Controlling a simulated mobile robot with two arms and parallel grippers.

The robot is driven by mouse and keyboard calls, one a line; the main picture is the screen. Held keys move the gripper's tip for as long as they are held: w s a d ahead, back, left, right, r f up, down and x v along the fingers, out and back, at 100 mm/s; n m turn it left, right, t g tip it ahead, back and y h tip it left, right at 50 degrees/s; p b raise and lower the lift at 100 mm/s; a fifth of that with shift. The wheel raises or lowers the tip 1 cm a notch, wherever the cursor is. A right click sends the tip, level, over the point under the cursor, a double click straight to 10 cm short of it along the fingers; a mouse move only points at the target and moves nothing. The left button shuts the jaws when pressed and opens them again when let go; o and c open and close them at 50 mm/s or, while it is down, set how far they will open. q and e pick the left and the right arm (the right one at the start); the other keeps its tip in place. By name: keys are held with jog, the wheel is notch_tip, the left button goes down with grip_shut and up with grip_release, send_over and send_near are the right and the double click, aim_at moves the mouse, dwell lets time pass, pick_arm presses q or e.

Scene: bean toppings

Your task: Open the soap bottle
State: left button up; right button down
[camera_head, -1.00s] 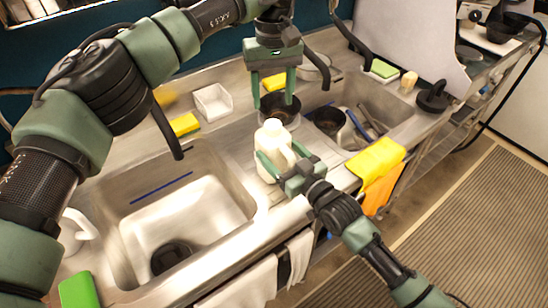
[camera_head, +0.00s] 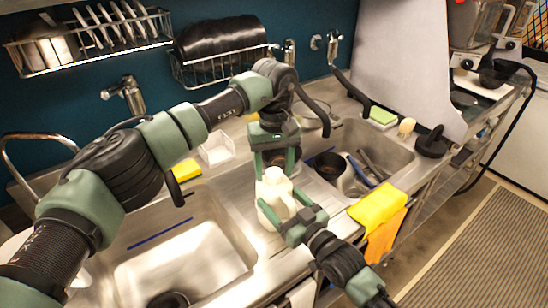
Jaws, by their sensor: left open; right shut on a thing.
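The soap bottle (camera_head: 273,196) is a cream-white jug with a handle and a cap on top. It stands on the steel counter between the two sinks. My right gripper (camera_head: 283,222) is shut on the bottle from its right side. My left gripper (camera_head: 274,164) points down from above, open, with its fingers on either side of the bottle's cap (camera_head: 273,175). I cannot tell whether the fingers touch the cap.
A second sink (camera_head: 375,140) on the right holds a pan (camera_head: 328,163) and utensils. Yellow cloths (camera_head: 378,205) hang at the front edge. A white container (camera_head: 217,149) and yellow sponge (camera_head: 186,170) stand behind.

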pick_arm(q)
jog(key=shift+f, duration=0.3)
